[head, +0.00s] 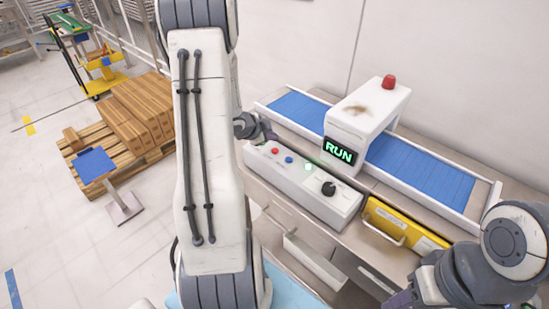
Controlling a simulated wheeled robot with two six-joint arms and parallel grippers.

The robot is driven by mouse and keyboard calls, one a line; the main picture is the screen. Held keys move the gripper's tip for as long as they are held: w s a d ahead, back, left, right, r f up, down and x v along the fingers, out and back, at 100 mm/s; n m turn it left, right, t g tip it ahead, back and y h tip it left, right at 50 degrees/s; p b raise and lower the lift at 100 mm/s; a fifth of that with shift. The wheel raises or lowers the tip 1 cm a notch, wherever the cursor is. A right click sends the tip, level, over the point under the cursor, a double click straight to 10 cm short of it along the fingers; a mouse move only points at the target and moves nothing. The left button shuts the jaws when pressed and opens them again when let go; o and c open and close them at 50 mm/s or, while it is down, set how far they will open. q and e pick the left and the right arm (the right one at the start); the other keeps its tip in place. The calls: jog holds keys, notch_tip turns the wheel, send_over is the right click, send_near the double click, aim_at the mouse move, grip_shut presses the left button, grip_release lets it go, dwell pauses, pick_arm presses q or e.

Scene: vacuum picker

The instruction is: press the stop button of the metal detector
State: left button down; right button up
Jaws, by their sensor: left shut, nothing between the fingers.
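The metal detector (368,108) is a white housing over a blue conveyor belt, with a red dome (389,82) on top. Its display (339,151) reads RUN in green. The control box (345,203) in front carries a red button (275,151), a blue button (289,160), a lit green button (308,167) and a black knob (328,188). My left gripper (270,134) is shut and empty near the box's left end, just behind the red button in the picture; contact cannot be told. My right arm is at the lower right, its fingertips out of view.
The blue belt (425,172) runs along the back of the bench. A yellow case (400,230) lies right of the control box. Left, a pallet (95,155) holds brown boxes (140,110), beside a blue-topped stand (96,166). My left arm hides the middle.

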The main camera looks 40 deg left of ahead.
pick_arm(q)
jog(key=shift+f+b, duration=0.65)
jog(key=shift+f, duration=0.65)
pick_arm(e)
jog(key=shift+f, duration=1.1)
pick_arm(q)
jog(key=shift+f, duration=0.35)
pick_arm(e)
jog(key=shift+f, duration=0.25)
pick_arm(q)
jog(key=shift+f+b, duration=0.4)
jog(key=shift+b, duration=0.15)
pick_arm(e)
jog(key=shift+f, duration=0.3)
pick_arm(q)
jog(key=shift+r+p, duration=0.8)
pick_arm(e)
jog(key=shift+r, duration=0.8)
pick_arm(q)
notch_tip(320, 180, up, 5)
jog(key=p, duration=0.5)
pick_arm(e)
notch_tip(320, 180, up, 5)
